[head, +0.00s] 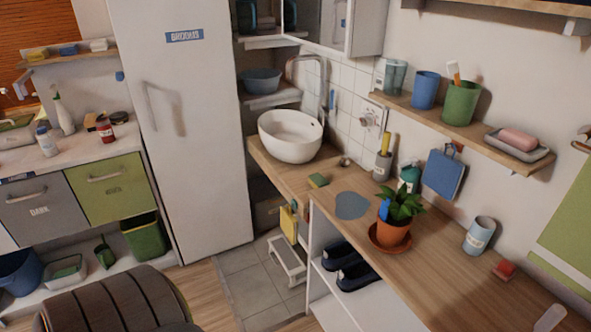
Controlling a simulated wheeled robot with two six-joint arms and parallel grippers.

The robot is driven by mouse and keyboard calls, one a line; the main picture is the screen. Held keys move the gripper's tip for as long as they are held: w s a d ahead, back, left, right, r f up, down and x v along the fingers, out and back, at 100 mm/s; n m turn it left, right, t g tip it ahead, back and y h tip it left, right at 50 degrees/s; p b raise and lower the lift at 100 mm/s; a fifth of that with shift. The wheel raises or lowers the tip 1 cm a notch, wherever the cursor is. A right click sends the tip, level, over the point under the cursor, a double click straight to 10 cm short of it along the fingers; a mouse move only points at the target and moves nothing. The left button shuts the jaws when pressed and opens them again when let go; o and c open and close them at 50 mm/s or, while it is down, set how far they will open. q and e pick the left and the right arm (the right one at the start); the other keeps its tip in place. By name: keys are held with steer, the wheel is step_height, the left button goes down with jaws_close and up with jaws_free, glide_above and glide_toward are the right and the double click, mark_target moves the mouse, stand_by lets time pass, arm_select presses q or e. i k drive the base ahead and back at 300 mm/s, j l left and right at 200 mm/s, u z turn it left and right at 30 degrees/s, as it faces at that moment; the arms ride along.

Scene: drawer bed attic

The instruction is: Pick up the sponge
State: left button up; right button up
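Neither of my grippers shows in this view.
A tall grey-white cabinet (185,130) stands left. A small white step stool (287,262) is on the tiled floor. A dark ribbed object (110,302) fills the lower left. A wall shelf (440,127) overhangs the counter.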

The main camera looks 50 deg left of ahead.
mark_target(316, 181)
steer(key=u, duration=1.35)
